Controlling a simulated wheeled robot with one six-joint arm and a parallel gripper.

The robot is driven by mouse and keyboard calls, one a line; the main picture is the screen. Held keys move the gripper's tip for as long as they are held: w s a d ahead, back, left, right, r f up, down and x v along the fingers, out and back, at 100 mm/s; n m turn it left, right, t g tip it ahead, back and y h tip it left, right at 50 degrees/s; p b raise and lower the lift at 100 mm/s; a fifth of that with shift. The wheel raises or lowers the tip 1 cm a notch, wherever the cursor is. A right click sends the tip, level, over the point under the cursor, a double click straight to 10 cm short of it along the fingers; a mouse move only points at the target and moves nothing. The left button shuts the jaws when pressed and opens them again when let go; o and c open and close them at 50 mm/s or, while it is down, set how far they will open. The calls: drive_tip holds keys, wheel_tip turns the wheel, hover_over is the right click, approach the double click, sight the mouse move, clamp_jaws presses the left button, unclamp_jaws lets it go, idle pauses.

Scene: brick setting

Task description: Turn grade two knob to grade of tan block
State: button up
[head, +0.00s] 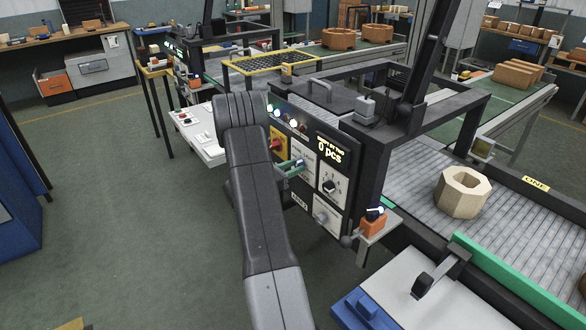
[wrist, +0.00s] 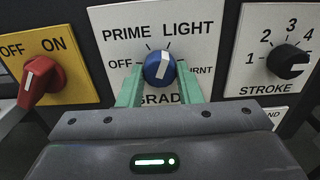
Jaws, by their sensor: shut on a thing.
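The tan block (head: 463,192), pale and eight-sided with a hole through it, sits on the grey conveyor at the right in the head view. The grade knob (wrist: 158,68) is blue with a white pointer, on a white plate marked OFF, PRIME, LIGHT and a partly hidden BURNT. The pointer stands nearly upright, tilted slightly right, toward the LIGHT side. My gripper (wrist: 159,82) has its green fingers shut on the two sides of this knob. In the head view my gripper (head: 291,171) is at the control panel; the knob is hard to make out there.
A red OFF/ON switch (wrist: 40,78) is left of the grade plate. A black STROKE knob (wrist: 288,62) with numbers is to its right. A lit display (head: 330,151) reads 0 pcs. A small orange box with a switch (head: 373,224) stands right of the panel.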

drive_tip(key=n, duration=0.5)
drive_tip(key=shift+n+p, duration=0.5)
drive_tip(key=shift+n, duration=1.7)
drive_tip(key=o, duration=1)
drive_tip(key=shift+c, duration=0.2)
drive_tip(key=shift+a, duration=0.1)
drive_tip(key=b+v, duration=0.2)
drive_tip(key=v, duration=1.1)
drive_tip(key=shift+s+a, duration=0.25)
drive_tip(key=shift+s, duration=0.05)
